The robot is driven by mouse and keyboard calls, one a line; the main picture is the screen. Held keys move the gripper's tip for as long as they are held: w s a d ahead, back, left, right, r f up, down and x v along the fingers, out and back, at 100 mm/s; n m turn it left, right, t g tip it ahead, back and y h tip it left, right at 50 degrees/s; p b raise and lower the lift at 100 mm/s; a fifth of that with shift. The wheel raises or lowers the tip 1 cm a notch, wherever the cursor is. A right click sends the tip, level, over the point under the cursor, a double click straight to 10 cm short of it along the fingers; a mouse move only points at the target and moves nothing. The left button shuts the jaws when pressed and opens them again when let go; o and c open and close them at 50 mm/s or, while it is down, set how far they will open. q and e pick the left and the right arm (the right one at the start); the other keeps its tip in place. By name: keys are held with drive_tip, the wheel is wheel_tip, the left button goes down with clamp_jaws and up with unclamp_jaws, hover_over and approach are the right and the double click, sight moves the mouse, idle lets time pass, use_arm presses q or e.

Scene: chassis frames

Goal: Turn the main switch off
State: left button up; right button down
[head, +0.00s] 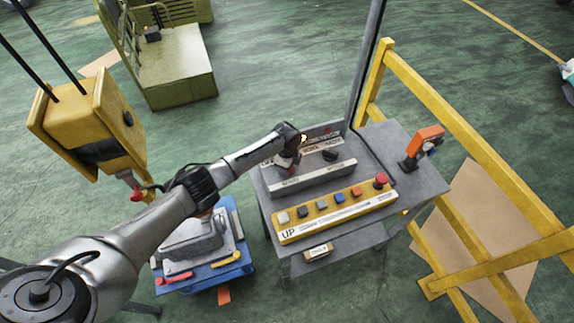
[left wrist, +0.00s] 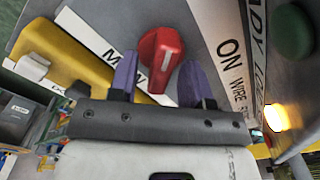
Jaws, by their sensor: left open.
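The main switch is a red rotary knob (left wrist: 160,52) with a pale pointer line, set on a grey panel between a "MAIN" label and an "ON" label. The pointer line runs roughly up and down in the left wrist view. My left gripper (left wrist: 158,70) is open, with one bluish finger on each side of the knob. I cannot tell whether the fingers touch it. In the head view my left gripper (head: 287,163) is over the left part of the console's upper panel and mostly covers the knob.
The grey console (head: 411,187) carries a yellow button bar (head: 335,220), a black knob (head: 331,155) and an orange-topped device (head: 424,141). A yellow railing (head: 455,110) stands to the right. A yellow hoist box (head: 85,120) hangs at left, above a blue cart (head: 243,262).

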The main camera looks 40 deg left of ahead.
use_arm(q)
wheel_tip(320, 180, up, 14)
idle(0.6)
drive_tip(key=shift+f, duration=0.1)
idle(0.4)
